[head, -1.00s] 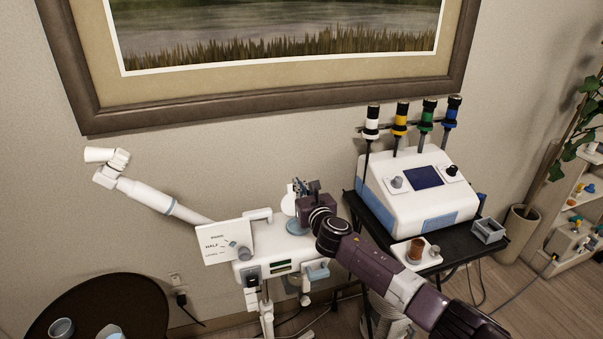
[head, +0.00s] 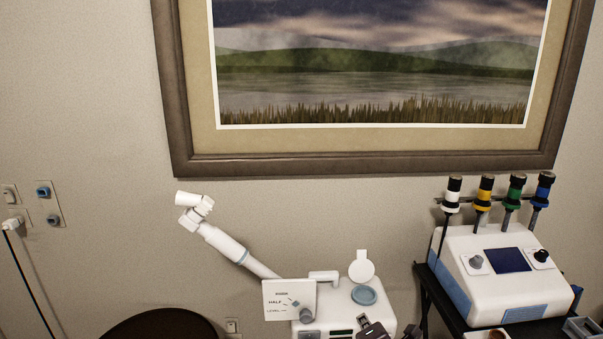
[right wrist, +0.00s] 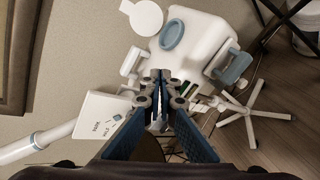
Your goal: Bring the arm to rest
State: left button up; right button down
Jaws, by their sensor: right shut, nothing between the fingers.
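A white steamer-like device (head: 383,311) stands low in the head view. It has a jointed white arm (head: 222,243) raised to the left, a small sign panel (head: 289,299), an upright round white lid (head: 361,268) and a blue-grey ring (head: 364,295) on top. My right gripper (head: 372,330) shows only in part at the bottom edge, in front of the device. In the right wrist view its fingers (right wrist: 160,78) are together and empty, apart from the device's ring (right wrist: 172,34) and lid (right wrist: 144,16). My left gripper is not in view.
A white console (head: 500,277) with several coloured-collar handpieces stands on a black cart (head: 424,290) at right. A dark round table (head: 158,325) is at lower left. A framed picture (head: 365,165) hangs behind; wall sockets (head: 43,203) are at far left.

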jog(key=s+d+f+m+g, duration=0.1)
jog(key=s+f+m+g, duration=0.25)
jog(key=s+m, duration=0.65)
jog(key=s+d+f+m+g, duration=0.25)
jog(key=s+f+m, duration=0.2)
jog(key=s, duration=1.05)
jog(key=s+d+f+m+g, duration=0.1)
jog(key=s+f+m+g, duration=0.2)
jog(key=s+m, duration=0.75)
jog(key=s+f+n+g+b, duration=0.1)
jog(key=s+f+n+b, duration=0.1)
jog(key=f, duration=1.4)
jog(key=s+f+n+g+b, duration=0.1)
jog(key=s+f+b, duration=0.15)
jog(key=f, duration=1.35)
pick_arm(q)
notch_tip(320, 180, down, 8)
jog(key=b, duration=0.3)
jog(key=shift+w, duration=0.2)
pick_arm(e)
jog(key=s+d+f, duration=0.2)
jog(key=s+f, duration=1.4)
jog(key=f, duration=0.2)
jog(key=shift+s+d+n+g, duration=0.2)
jog(key=shift+n+g, duration=0.1)
jog(key=shift+g, duration=0.1)
